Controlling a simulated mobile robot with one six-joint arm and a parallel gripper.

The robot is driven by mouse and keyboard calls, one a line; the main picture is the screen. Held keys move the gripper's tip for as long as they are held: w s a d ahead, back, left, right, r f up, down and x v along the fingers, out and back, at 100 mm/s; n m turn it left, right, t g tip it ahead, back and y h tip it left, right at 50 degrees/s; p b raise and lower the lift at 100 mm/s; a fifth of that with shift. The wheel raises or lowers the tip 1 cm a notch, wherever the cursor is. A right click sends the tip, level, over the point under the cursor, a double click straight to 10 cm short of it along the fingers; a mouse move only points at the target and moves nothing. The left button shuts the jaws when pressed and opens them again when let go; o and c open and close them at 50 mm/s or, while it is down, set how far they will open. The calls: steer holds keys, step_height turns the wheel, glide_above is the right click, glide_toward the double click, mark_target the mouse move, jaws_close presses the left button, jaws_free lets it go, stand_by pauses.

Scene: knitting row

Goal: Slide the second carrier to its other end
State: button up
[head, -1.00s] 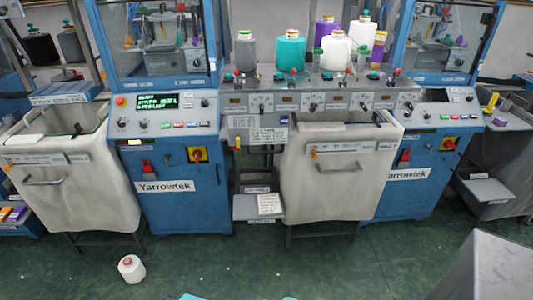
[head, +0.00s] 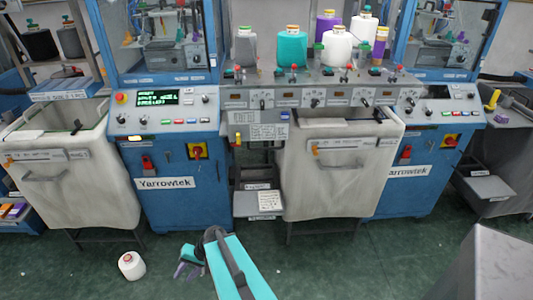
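The blue knitting machines stand in a row in the head view. A grey control strip (head: 290,97) between two of them carries several small dark knobs and pale label plates. No part is clearly recognisable as the second carrier; the fittings behind the left machine's window (head: 160,30) are too small to tell apart. My gripper (head: 187,270) is low in the picture, over the floor in front of the left machine, well away from the strip and windows. Its purple fingers are small, and whether they are apart is unclear. Nothing is visibly held.
Yarn cones, including a teal one (head: 291,49), stand on the ledge above the strip. A white bin (head: 335,180) and a grey step (head: 258,203) stand below it. A white spool (head: 131,265) lies on the floor left of my gripper. A grey block (head: 480,270) fills the lower right.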

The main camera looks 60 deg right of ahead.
steer(key=w+d+r+m+t+h, duration=0.2)
steer(key=d+r+m+t, duration=0.35)
steer(key=d, duration=0.75)
steer(key=m+t+h+b, duration=0.1)
steer(key=m+t+h, duration=0.2)
steer(key=m+h, duration=0.7)
glide_toward(267, 149)
steer(key=shift+s+a+f+n+h, duration=0.1)
steer(key=shift+s+a+n+h, duration=0.5)
steer(key=shift+s+a, duration=0.4)
steer(key=shift+w, duration=0.1)
steer(key=shift+p+x, duration=0.85)
steer(key=shift+x, duration=5.9)
